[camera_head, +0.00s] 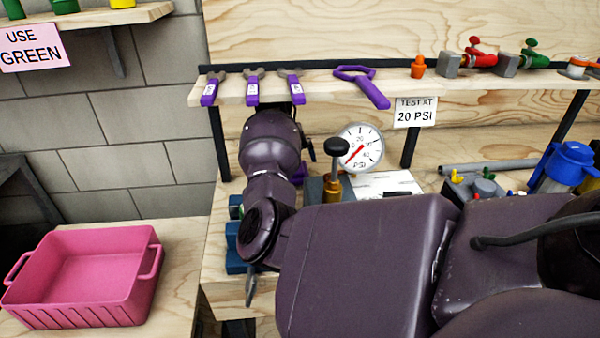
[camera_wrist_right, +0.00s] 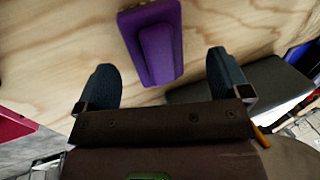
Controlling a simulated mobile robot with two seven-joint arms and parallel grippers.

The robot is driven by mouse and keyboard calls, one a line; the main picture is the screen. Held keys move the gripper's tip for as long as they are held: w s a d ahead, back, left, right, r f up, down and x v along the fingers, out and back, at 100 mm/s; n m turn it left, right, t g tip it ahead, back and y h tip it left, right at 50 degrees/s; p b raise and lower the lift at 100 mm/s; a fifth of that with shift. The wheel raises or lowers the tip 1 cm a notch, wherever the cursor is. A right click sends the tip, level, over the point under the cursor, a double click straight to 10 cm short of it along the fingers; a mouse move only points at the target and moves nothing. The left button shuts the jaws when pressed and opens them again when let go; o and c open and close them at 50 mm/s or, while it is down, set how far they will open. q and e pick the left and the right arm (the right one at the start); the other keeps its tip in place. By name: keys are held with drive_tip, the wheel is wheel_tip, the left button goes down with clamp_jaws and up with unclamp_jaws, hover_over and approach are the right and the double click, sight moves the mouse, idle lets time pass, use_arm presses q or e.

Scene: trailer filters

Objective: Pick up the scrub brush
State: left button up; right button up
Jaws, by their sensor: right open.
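A purple block-shaped thing, which looks like the scrub brush (camera_wrist_right: 152,38), lies on a light wooden surface in the right wrist view. My right gripper (camera_wrist_right: 160,62) is open, with one dark finger to each side of the brush's near end. The brush extends beyond the fingertips, and I cannot tell how far above the wood they are. In the head view my right arm covers most of the brush; a small purple patch (camera_head: 298,172) shows beside my wrist. The right fingers are mostly hidden there. My left gripper is not in view.
A shelf (camera_head: 350,88) with purple tools runs above my right wrist. A pressure gauge (camera_head: 361,148) with a black-knobbed pump stands close right of the wrist. A pink bin (camera_head: 95,262) sits on the left bench. A blue container (camera_head: 565,165) stands far right.

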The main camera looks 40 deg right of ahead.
drive_tip(key=shift+s+f, duration=0.2)
drive_tip(key=shift+f, duration=0.85)
drive_tip(key=shift+w+d+f, duration=0.15)
drive_tip(key=shift+f, duration=0.35)
drive_tip(key=shift+r, duration=0.15)
drive_tip(key=shift+c, duration=0.2)
drive_tip(key=c, duration=1)
drive_tip(key=shift+r, duration=0.1)
